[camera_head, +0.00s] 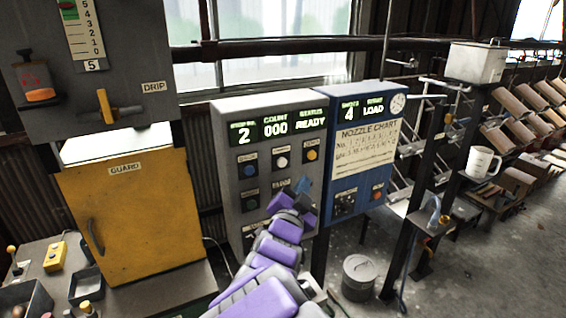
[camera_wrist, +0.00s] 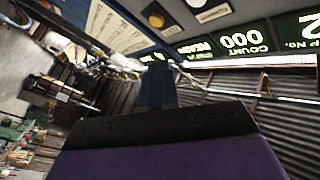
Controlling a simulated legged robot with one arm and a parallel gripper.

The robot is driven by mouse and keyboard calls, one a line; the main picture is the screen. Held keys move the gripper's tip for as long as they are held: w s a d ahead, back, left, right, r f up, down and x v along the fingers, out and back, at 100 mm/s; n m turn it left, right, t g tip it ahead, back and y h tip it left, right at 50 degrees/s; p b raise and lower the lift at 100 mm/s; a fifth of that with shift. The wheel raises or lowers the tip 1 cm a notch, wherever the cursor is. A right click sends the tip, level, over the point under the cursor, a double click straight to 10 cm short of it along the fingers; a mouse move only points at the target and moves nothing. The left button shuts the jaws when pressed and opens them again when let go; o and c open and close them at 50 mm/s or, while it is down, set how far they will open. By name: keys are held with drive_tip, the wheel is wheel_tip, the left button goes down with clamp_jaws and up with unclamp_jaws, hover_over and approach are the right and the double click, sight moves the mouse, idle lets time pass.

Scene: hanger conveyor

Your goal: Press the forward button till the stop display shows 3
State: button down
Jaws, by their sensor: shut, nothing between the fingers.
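The stop display (camera_head: 244,134) at the upper left of the grey control panel (camera_head: 230,112) reads 2. Beside it, the count reads 000 and the status reads READY. Below are a blue button (camera_head: 250,170), a white button (camera_head: 282,161) and a yellow button (camera_head: 312,155); a green one (camera_head: 251,204) is lower left. Their labels are too small to read, so I cannot tell which is forward. My gripper (camera_head: 306,190) is shut and empty in front of the panel's lower right, hiding part of the lower row. My gripper (camera_wrist: 157,85) also shows in the wrist view, where the panel appears upside down.
A blue panel (camera_head: 330,97) with a nozzle chart adjoins on the right, its displays reading 4 and LOAD. A yellow guard cabinet (camera_head: 135,215) stands left. A metal canister (camera_head: 359,275) stands on the floor, and a mug (camera_head: 482,163) is at right.

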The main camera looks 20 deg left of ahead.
sight(283, 163)
drive_tip(key=w+a+p, duration=0.2)
drive_tip(key=a, duration=0.1)
drive_tip(key=w+a+p, duration=0.2)
drive_tip(key=w+a, duration=0.1)
idle(2.1)
drive_tip(key=shift+w+a+r+p, duration=0.1)
drive_tip(key=shift+w+a+p, duration=0.1)
drive_tip(key=shift+p, duration=0.15)
